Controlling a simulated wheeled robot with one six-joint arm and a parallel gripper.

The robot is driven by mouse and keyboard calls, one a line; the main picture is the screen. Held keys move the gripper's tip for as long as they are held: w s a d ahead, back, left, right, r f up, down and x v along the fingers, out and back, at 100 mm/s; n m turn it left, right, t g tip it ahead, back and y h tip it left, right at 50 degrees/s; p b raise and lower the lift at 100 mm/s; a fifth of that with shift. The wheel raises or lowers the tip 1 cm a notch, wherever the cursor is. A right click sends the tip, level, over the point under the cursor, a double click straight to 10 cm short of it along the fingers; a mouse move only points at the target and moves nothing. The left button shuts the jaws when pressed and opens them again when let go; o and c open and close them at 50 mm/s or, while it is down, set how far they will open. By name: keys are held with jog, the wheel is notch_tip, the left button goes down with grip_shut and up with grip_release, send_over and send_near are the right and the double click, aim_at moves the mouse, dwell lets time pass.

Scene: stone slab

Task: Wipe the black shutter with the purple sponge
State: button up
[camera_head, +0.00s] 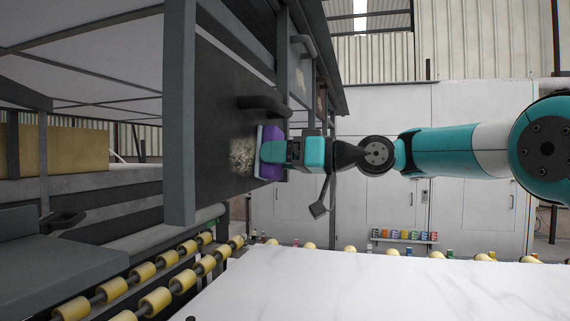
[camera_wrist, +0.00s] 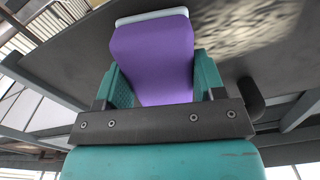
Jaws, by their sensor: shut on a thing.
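The purple sponge (camera_head: 270,158) has a pale edge layer, and that layer faces the black shutter (camera_head: 215,110). My gripper (camera_head: 272,152) is shut on the sponge and holds it at the shutter's lower right part. In the wrist view the sponge (camera_wrist: 153,62) sits between my gripper's two teal fingers (camera_wrist: 165,85), its pale edge at or very near the dark shutter (camera_wrist: 90,50); I cannot tell if it touches. A pale speckled dirty patch (camera_head: 242,156) is on the shutter just left of the sponge. It shows at upper right in the wrist view (camera_wrist: 245,28).
A dark handle (camera_head: 264,105) sticks out from the shutter just above the sponge. A grey frame post (camera_head: 180,110) stands at left. Yellow rollers (camera_head: 155,285) and a white marble slab (camera_head: 380,285) lie below. Small coloured items (camera_head: 405,236) sit on a far shelf.

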aim_at(231, 158)
jog(key=shift+s+a+f+b, duration=0.1)
jog(key=shift+s+a+b, duration=0.1)
jog(key=shift+s+b, duration=0.25)
jog(key=shift+s+a+f+b, duration=0.1)
jog(key=shift+s+a+b, duration=0.05)
jog(key=shift+s+b, duration=0.25)
jog(key=shift+s+a+r, duration=0.1)
jog(key=shift+s+r, duration=0.1)
jog(key=shift+s, duration=0.3)
jog(key=s+b, duration=0.1)
jog(key=s+a+b, duration=0.1)
jog(key=shift+f+b, duration=0.15)
jog(key=shift+b, duration=0.15)
jog(key=shift+s+a+b, duration=0.15)
jog(key=shift+s+b, duration=0.15)
jog(key=shift+s, duration=0.25)
jog(key=shift+s+a+b, duration=0.3)
jog(key=shift+s+b, duration=0.4)
jog(key=shift+s, duration=0.2)
jog(key=shift+s+a+b, duration=0.35)
jog(key=shift+s+b, duration=0.3)
jog(key=shift+s, duration=0.25)
jog(key=shift+s+a+b, duration=0.3)
jog(key=shift+s+b, duration=0.4)
jog(key=shift+s, duration=0.2)
jog(key=shift+s+a, duration=0.1)
jog(key=shift+s, duration=0.15)
jog(key=b+v, duration=0.1)
jog(key=v, duration=0.5)
jog(key=shift+b, duration=0.4)
